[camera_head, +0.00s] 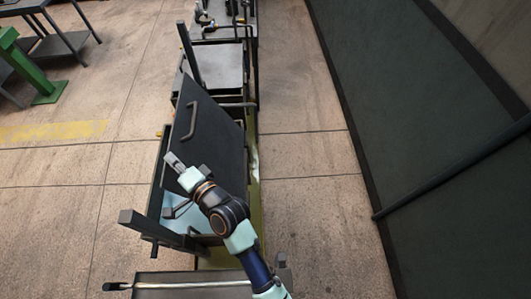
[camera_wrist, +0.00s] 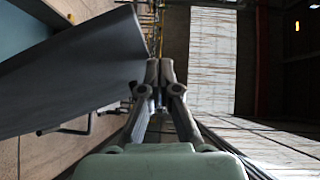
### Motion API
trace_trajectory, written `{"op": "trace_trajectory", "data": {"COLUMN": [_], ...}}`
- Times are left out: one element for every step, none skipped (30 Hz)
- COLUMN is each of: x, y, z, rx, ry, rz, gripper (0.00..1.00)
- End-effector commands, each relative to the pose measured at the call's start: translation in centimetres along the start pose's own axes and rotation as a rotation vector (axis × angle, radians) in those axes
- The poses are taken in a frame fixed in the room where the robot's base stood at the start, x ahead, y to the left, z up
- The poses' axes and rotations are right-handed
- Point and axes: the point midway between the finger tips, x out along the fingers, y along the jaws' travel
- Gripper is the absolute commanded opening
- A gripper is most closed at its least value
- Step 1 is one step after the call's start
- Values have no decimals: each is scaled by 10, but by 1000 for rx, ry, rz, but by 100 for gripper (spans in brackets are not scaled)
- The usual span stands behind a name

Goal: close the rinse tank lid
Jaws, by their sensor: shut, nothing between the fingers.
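The rinse tank lid (camera_head: 215,130) is a dark flat panel standing open at a tilt over the tank, with a bar handle (camera_head: 192,118) on its face. In the wrist view the lid (camera_wrist: 75,75) fills the left side, and its handle (camera_wrist: 72,130) shows below it. The rinse tank (camera_head: 157,190) is open, with pale blue inside, partly hidden by the lid and my arm. My gripper (camera_head: 172,160) is shut and empty near the lid's lower edge, below the handle. In the wrist view my gripper (camera_wrist: 160,68) is right of the lid; contact cannot be told.
A dark upright post (camera_head: 148,225) stands at the tank's near left. Another tank with a flat grey top (camera_head: 217,66) and a post lies beyond. A dark green panel wall (camera_head: 400,100) runs along the right.

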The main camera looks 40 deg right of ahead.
Motion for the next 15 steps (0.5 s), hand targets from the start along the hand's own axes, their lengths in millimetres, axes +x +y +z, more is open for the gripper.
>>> {"op": "trace_trajectory", "data": {"x": [5, 8, 11, 13, 14, 16, 17, 18, 19, 19, 19, 20, 20, 19, 19], "y": [2, 3, 4, 5, 6, 6, 7, 8, 8, 9, 9, 9, 9, 9, 9], "z": [6, 9, 11, 13, 15, 17, 18, 18, 19, 19, 19, 19, 19, 19, 19], "rx": [1, 1, 1, 1, 1, 1, 1, 1, 1, 2, 1, 1, 1, 1, 1], "ry": [-4, -3, -2, -2, -2, -2, -1, -1, -1, -1, -1, 0, 0, 0, 0], "rz": [1, 1, 1, 1, 0, -1, 0, 0, 0, 0, 0, 0, 0, 0, 0], "gripper": [0, 0, 0, 0, 0, 0, 0, 0, 0, 0, 0, 0, 0, 0, 0]}}
